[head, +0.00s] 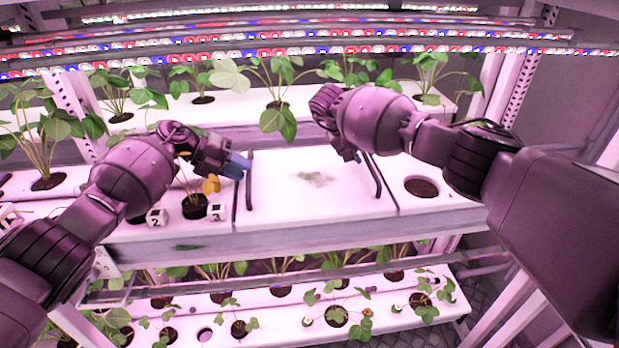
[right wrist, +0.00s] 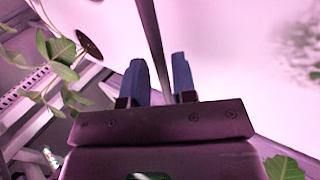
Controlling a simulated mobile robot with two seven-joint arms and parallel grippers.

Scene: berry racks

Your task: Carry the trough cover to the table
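The trough cover (head: 313,205) is a white panel with a dirty patch, lying flat on the upper shelf. It has a dark bar handle at its left edge (head: 249,181) and another at its right edge (head: 370,174). My left gripper (head: 236,165), with blue fingertips, is just left of the left handle; its finger gap is not clear. My right gripper (head: 352,156) is at the right handle. In the right wrist view, the fingers of my right gripper (right wrist: 160,82) are apart, with the handle bar (right wrist: 153,40) running between them. The table is not in view.
A small potted plant (head: 194,207) and number blocks 2 (head: 156,217) and 3 (head: 217,212) stand left of the cover. An open planting hole (head: 421,187) lies to its right. Plants grow behind and on the lower shelf; light strips (head: 300,48) hang above.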

